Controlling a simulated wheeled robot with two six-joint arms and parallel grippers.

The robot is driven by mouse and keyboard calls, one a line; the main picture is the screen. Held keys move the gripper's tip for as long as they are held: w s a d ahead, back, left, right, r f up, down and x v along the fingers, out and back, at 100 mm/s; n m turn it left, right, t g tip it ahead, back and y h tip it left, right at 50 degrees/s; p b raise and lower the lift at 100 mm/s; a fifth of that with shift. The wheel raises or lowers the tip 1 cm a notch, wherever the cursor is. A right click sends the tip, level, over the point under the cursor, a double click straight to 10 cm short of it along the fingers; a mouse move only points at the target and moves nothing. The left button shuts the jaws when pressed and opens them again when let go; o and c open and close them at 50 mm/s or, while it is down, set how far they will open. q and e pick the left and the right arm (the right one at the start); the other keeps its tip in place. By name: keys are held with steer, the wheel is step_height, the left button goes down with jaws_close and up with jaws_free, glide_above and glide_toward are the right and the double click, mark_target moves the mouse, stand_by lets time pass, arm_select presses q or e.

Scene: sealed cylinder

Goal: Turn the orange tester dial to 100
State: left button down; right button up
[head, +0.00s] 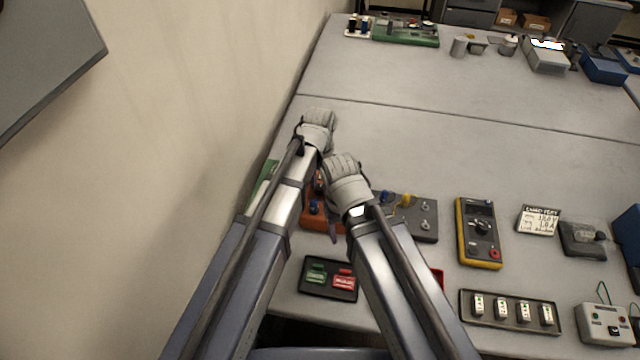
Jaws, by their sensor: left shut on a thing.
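The orange tester (312,218) sits near the left edge of the bench, mostly covered by my two arms. A small blue knob or terminal shows on it, but I cannot make out its dial or any scale reading. My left gripper (318,120), a grey gloved hand, is above and beyond the tester in the head view. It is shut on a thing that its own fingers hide. My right gripper (342,166), also gloved, is just right of it, over the tester's right side. Its fingers look bent, but its closure is not clear.
A grey box with terminals (425,218) adjoins the tester on the right, then a yellow multimeter (463,240) and a printed card (538,220). A black tray (312,290) with green and red pieces lies in front. The wall (200,90) is close on the left.

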mark_target(320, 187)
arm_select(q)
steer(key=m, duration=0.6)
steer(key=shift+m, duration=0.4)
stand_by(0.4)
steer(key=c, duration=0.6)
jaws_free()
steer(key=shift+r, duration=0.15)
arm_select(e)
steer(key=shift+r, duration=0.1)
arm_select(q)
step_height(320, 187, up, 8)
steer(key=p, duration=0.8)
steer(key=shift+f, duration=0.2)
arm_select(e)
step_height(320, 187, up, 8)
steer(key=shift+f, duration=0.2)
